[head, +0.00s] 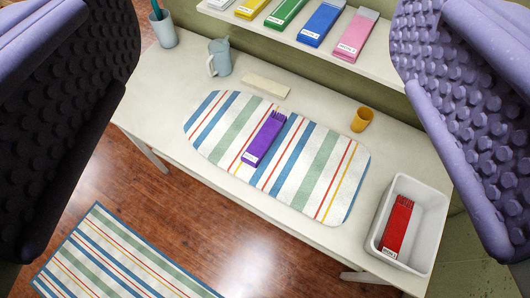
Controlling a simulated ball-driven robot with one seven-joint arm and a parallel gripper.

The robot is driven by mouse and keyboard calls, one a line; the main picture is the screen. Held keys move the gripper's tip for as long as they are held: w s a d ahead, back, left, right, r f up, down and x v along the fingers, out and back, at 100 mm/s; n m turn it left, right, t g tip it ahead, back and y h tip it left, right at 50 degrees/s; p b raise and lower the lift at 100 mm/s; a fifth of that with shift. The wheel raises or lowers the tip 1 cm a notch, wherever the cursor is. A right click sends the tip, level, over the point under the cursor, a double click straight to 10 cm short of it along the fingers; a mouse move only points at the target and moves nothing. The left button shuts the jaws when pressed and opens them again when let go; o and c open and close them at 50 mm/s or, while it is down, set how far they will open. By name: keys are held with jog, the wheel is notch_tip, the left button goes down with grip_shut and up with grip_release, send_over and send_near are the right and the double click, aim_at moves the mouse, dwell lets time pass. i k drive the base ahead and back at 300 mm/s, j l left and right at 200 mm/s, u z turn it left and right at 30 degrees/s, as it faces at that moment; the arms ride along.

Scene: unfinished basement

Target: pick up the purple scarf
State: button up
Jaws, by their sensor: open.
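The purple scarf (265,139) is a narrow folded strip with a fringe at its upper end and a white label at its lower end. It lies on a striped mat (310,178) on the white table. My gripper (268,140) is open. Its two purple, studded fingers fill the left and right edges of the head view, apart from the scarf and with nothing between them up close.
A white bin (438,215) holding a red scarf (396,226) stands on the table's right end. An orange cup (362,119), a grey-blue jug (219,58) and a pencil cup (163,30) stand along the back. A shelf (290,38) above holds several folded scarves.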

aim_at(262, 142)
jog(key=i+j, duration=0.2)
jog(key=i, duration=0.45)
jog(key=i+j+u, duration=0.15)
jog(key=i, duration=0.55)
